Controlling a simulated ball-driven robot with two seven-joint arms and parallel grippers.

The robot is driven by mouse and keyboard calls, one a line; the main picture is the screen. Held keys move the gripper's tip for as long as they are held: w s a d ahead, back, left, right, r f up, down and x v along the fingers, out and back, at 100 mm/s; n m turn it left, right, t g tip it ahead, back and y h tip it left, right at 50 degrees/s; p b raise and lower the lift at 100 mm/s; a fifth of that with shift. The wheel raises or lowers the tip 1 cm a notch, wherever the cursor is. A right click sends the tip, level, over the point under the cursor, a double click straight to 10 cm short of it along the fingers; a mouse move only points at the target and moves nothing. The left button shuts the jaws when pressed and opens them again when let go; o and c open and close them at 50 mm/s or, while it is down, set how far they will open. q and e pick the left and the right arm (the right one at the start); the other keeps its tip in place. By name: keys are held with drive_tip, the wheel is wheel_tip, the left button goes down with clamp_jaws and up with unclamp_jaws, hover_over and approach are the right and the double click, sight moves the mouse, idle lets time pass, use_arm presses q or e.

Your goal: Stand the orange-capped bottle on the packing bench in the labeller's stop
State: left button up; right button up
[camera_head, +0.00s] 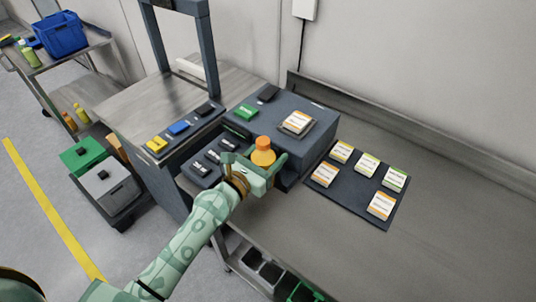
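The orange-capped bottle (263,145) stands upright at the front of a dark grey machine with a labelled pad on top (297,123), which looks like the labeller. My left gripper (258,168) reaches in from the lower left. Its pale green fingers look spread wider than the bottle, which is between them. The hand hides the bottle's lower part and base. Contact with the fingers and the bottle's exact seat in the stop cannot be made out. My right gripper is out of view.
On the bench (400,255), a dark mat (345,196) holds several labelled packs right of the machine. A control panel with yellow, blue and black blocks (180,128) stands left. Bare bench lies in front and to the right. A cart with a blue crate (60,34) stands far left.

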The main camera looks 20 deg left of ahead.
use_arm(q)
drive_tip(key=o, duration=0.4)
drive_tip(key=shift+c, duration=0.2)
drive_tip(key=shift+r, duration=0.25)
drive_tip(key=v, duration=0.3)
drive_tip(key=b+v, duration=0.1)
drive_tip(key=v, duration=0.7)
drive_tip(key=shift+s+f+b, duration=0.15)
drive_tip(key=shift+f+b, duration=0.1)
drive_tip(key=shift+b, duration=0.15)
drive_tip(key=shift+s+a+r, duration=0.1)
drive_tip(key=shift+s+r, duration=0.1)
drive_tip(key=shift+s, duration=0.15)
